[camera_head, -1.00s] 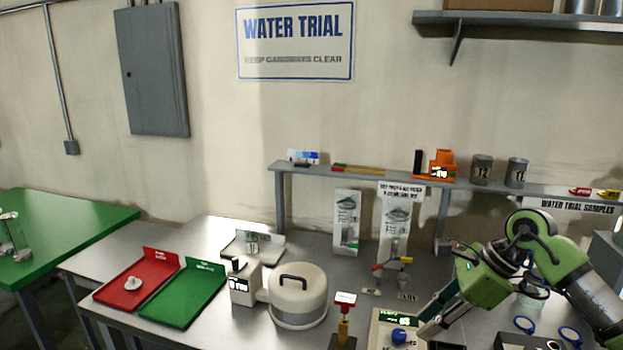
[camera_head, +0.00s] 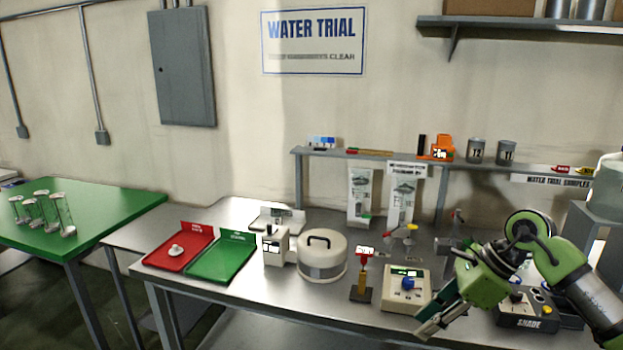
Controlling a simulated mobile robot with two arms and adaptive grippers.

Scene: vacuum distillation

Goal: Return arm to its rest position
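My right arm comes in from the right, bent at its green elbow. Its gripper (camera_head: 432,318) points down and left over the front edge of the steel bench (camera_head: 330,297), just in front of the beige device with a blue knob (camera_head: 405,296). I see nothing held in it, but the gap between its fingers is not clear. My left gripper is not in view.
A control box (camera_head: 526,318) sits beside the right arm. A red-topped stand (camera_head: 362,280), a white round pot (camera_head: 322,262), a green tray (camera_head: 222,262) and a red tray (camera_head: 178,254) lie leftward.

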